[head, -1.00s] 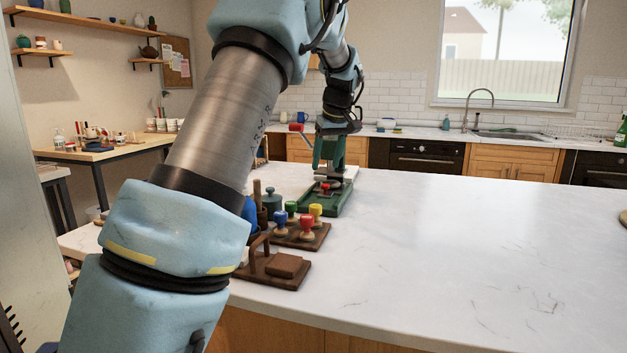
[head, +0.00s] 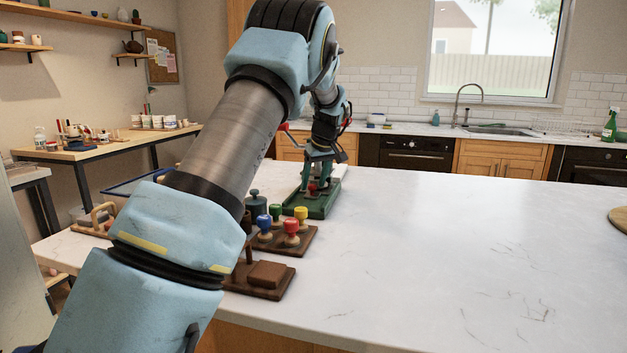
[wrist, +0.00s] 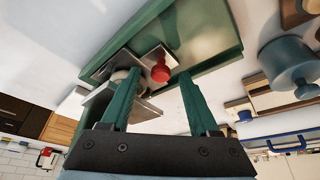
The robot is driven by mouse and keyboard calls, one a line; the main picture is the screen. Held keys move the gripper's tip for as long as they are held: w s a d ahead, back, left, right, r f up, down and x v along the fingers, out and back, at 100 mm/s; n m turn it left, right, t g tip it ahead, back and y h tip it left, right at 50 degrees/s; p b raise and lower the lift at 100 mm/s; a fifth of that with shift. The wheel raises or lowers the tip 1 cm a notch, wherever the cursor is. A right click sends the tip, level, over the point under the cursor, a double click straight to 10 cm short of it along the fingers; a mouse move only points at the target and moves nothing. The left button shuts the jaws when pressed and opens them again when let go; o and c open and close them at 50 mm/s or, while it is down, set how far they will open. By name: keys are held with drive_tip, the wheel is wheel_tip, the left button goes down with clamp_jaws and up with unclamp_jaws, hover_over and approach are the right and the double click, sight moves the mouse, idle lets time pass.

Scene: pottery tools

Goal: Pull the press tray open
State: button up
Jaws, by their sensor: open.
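The press is a green-framed tool on the white counter, and its green base (head: 322,207) lies at the counter's far left part. A small red knob (wrist: 160,72) sits on a grey metal plate (wrist: 150,57) over the green base in the wrist view. The knob also shows in the head view (head: 312,188). My gripper (wrist: 158,82) is open, pointing down, with one green finger on each side of the knob. I cannot tell whether either finger touches it. My arm and gripper hide part of the press.
Stamps with blue, green, yellow and red (head: 291,226) heads stand on a wooden board (head: 300,241) in front of the press. A dark lidded pot (head: 256,204) is beside them. A brown block on a tray (head: 262,286) lies nearer. The counter right of the press (head: 450,240) is clear.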

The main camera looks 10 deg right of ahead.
drive_tip(key=shift+f, duration=0.15)
drive_tip(key=shift+c, duration=0.4)
clamp_jaws()
idle(1.0)
